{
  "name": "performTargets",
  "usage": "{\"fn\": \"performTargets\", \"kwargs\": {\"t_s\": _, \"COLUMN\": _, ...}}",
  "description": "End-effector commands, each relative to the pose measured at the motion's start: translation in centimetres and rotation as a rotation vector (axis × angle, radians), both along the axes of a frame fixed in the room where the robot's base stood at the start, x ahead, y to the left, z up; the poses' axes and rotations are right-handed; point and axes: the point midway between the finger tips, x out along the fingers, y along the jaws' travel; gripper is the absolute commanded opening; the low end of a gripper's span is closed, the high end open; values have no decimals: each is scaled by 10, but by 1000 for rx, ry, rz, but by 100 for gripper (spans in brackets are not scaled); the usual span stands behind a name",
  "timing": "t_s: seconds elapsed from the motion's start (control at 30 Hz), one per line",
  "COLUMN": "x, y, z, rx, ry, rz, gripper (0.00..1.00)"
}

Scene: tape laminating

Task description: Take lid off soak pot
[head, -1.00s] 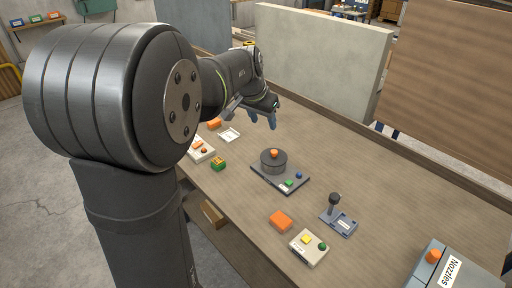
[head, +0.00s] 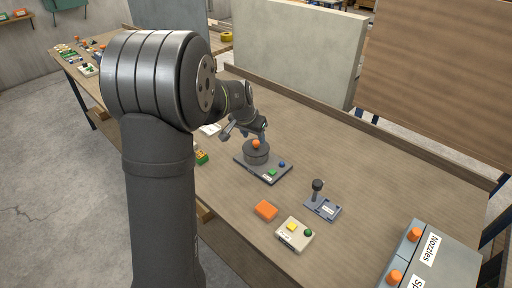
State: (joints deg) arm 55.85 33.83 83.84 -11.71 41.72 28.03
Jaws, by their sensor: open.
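A round dark grey pot (head: 257,158) stands on a dark base plate (head: 270,178) near the middle of the workbench. Its lid (head: 256,148) sits on top and carries an orange knob (head: 256,144). My gripper (head: 252,134) is just behind and above the orange knob in the head view. It looks open, with nothing visible between its fingers. Whether it touches the knob cannot be told from this angle.
A grey Nozzles box (head: 432,262) is at the lower right.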

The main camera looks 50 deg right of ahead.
Motion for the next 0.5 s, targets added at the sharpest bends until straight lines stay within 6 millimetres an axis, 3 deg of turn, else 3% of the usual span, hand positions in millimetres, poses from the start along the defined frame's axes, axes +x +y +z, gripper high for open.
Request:
{"fn": "performTargets", "kwargs": {"t_s": 0.2, "x": 1, "y": -12, "z": -30, "rx": 1, "ry": 2, "rz": 1, "gripper": 48}}
{"fn": "performTargets", "kwargs": {"t_s": 0.43, "x": 2, "y": -13, "z": -33, "rx": 0, "ry": 0, "rz": 1, "gripper": 48}}
{"fn": "performTargets", "kwargs": {"t_s": 0.5, "x": 2, "y": -13, "z": -33, "rx": 0, "ry": 0, "rz": 1, "gripper": 39}}
